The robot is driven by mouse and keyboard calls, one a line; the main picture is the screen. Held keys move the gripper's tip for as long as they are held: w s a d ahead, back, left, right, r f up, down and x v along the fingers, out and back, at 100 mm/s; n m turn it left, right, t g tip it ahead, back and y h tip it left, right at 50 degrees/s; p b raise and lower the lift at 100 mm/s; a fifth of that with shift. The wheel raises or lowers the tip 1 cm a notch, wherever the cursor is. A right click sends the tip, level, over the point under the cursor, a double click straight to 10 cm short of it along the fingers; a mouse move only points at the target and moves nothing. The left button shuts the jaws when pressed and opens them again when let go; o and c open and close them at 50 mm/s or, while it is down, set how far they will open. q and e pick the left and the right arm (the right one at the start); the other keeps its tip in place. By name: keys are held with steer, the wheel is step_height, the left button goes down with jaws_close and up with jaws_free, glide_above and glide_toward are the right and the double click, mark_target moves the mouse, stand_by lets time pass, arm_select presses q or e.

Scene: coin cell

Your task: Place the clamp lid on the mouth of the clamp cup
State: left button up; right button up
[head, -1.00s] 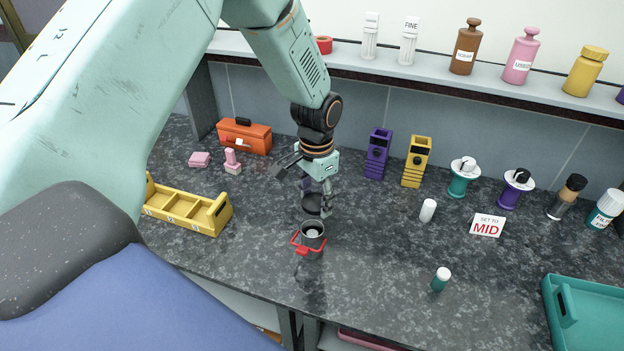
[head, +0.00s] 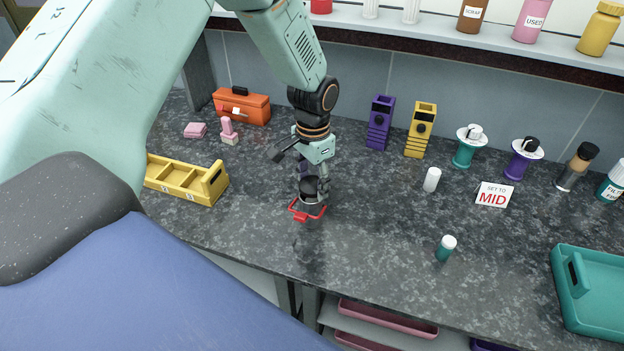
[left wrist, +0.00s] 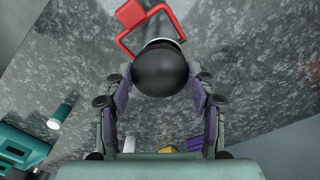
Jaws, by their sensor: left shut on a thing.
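The clamp cup (head: 311,209) is a small grey cup standing in a red frame (head: 300,216) on the dark counter. My left gripper (head: 313,186) points down right over it. It is shut on the clamp lid (left wrist: 161,71), a dark round piece that fills the space between the fingers in the left wrist view. The lid is at the cup's mouth and hides most of it. A thin light rim of the cup shows past the lid. I cannot tell whether the lid is seated or slightly above. My right gripper is not in view.
A yellow tray (head: 212,196) and an orange toolbox (head: 257,108) stand to the left. Purple (head: 379,125) and yellow (head: 420,130) holders stand behind right. A white-capped vial (head: 445,249) and a teal tray (head: 590,300) are to the right. The counter around the cup is clear.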

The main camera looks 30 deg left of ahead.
arm_select(q)
steer(key=shift+a+f, duration=0.25)
steer(key=shift+a, duration=0.1)
steer(key=shift+d, duration=0.35)
steer(key=shift+a+f, duration=0.3)
steer(key=shift+f, duration=0.15)
steer(key=shift+d+f+b, duration=0.15)
steer(key=shift+d+b, duration=0.1)
steer(key=shift+b, duration=0.05)
steer(key=o, duration=0.8)
steer(key=shift+c, duration=0.2)
steer(key=o, duration=0.5)
steer(key=shift+a, duration=0.15)
